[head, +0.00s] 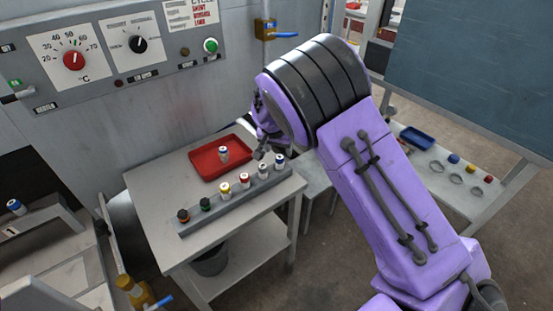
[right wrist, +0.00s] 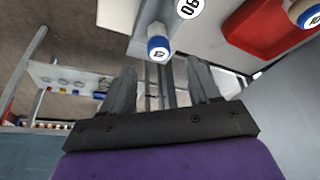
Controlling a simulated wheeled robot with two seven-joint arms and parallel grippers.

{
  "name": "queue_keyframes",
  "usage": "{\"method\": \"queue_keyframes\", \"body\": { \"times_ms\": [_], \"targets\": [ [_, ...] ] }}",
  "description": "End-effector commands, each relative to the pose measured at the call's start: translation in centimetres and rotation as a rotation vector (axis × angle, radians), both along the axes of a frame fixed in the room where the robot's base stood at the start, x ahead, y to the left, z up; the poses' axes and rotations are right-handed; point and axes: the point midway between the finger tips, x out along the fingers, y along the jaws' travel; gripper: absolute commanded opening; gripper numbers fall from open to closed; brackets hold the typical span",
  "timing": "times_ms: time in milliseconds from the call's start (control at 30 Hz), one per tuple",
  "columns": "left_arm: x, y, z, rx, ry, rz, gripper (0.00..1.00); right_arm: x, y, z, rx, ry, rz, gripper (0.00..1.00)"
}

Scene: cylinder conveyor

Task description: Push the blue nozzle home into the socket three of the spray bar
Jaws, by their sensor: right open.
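The grey spray bar (head: 222,207) lies along the table's front side with a row of nozzles with differently coloured rings. A blue-ringed white nozzle (head: 280,161) stands upright at its right end; it also shows in the right wrist view (right wrist: 159,48). Another blue-ringed nozzle (head: 223,154) stands in the red tray (head: 208,172) behind the bar. My left gripper is not in view.
A control panel (head: 95,57) is on the wall behind the table. A side table at right holds a blue tray (head: 417,138), rings and small coloured parts. A blue-topped cylinder (head: 16,207) stands at far left. The table's left part is clear.

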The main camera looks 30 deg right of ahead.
Motion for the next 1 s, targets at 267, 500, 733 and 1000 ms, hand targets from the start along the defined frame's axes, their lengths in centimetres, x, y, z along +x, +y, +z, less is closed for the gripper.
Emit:
{"method": "queue_keyframes", "body": {
  "times_ms": [267, 500, 733, 1000],
  "targets": [
    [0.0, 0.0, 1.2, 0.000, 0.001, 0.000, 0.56, 0.9, -0.5, -3.6, 0.001, 0.004, 0.012, 0.61],
    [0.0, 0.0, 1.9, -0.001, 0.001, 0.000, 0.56, 1.4, -1.8, -6.9, 0.000, 0.001, 0.009, 0.61],
    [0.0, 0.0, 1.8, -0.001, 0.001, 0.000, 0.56, 1.5, -1.8, -7.0, 0.000, 0.000, 0.009, 0.55],
    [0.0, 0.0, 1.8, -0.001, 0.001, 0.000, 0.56, 1.4, -1.8, -7.0, 0.000, 0.000, 0.009, 0.02]
  ]
}}
